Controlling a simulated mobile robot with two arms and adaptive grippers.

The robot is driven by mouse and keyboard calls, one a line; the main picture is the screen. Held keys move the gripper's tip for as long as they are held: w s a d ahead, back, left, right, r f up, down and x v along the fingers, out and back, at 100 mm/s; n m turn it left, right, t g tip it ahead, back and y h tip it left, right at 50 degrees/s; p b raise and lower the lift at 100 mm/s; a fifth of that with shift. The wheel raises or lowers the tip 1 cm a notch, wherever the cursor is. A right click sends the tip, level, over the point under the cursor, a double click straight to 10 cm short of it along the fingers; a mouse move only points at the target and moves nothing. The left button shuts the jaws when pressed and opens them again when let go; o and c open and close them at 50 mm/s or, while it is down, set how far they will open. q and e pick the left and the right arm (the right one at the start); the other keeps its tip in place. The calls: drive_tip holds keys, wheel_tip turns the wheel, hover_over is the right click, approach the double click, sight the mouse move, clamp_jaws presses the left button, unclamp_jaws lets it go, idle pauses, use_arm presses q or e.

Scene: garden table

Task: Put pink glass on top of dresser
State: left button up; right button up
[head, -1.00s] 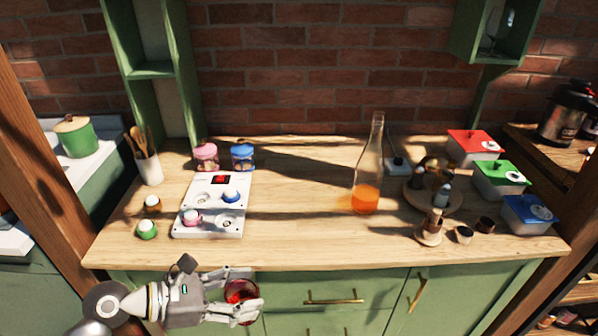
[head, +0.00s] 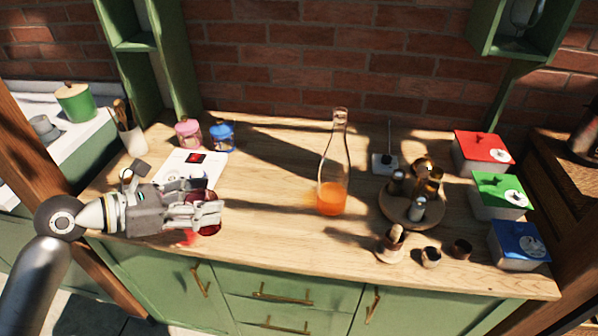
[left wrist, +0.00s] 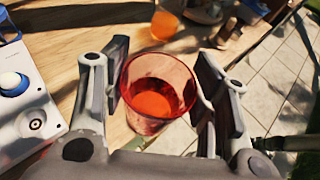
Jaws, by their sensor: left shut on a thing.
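The pink glass (head: 211,197) is a translucent reddish tumbler, partly hidden by my fingers in the head view. My left gripper (head: 210,214) is shut around its sides, near the left front edge of the wooden dresser top (head: 265,225). In the left wrist view the glass (left wrist: 160,92) sits between the two fingers of my left gripper (left wrist: 163,68), its open rim showing. Wood shows to its left and floor tiles to its right. A red glow falls on the dresser's front edge below it. I see no contact between glass and dresser top. My right gripper is not in view.
A white panel (head: 182,163) is partly behind my left gripper. A bottle of orange liquid (head: 332,185) stands mid-top. Pink (head: 188,133) and blue (head: 221,137) jars stand behind. A round tray (head: 405,212) and lidded boxes are right. The centre front is clear.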

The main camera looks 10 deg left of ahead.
use_arm(q)
drive_tip(key=shift+w+a+r, duration=0.1)
drive_tip(key=shift+w+r, duration=0.25)
drive_tip(key=shift+w+d+f+p, duration=0.15)
drive_tip(key=shift+w+d+f, duration=0.95)
drive_tip(key=shift+w+f, duration=0.95)
drive_tip(key=shift+w+d+f+p, duration=0.15)
drive_tip(key=shift+w+d+f, duration=1)
drive_tip(key=shift+w+f, duration=0.9)
drive_tip(key=shift+w+d+f+p, duration=0.15)
drive_tip(key=shift+w+d+f, duration=0.95)
drive_tip(key=shift+w+f, duration=0.95)
drive_tip(key=shift+s+f, duration=0.35)
drive_tip(key=o, duration=1.2)
drive_tip(key=shift+f, duration=0.1)
drive_tip(key=b+v, duration=0.1)
drive_tip(key=v, duration=1.1)
drive_tip(key=shift+s, duration=0.1)
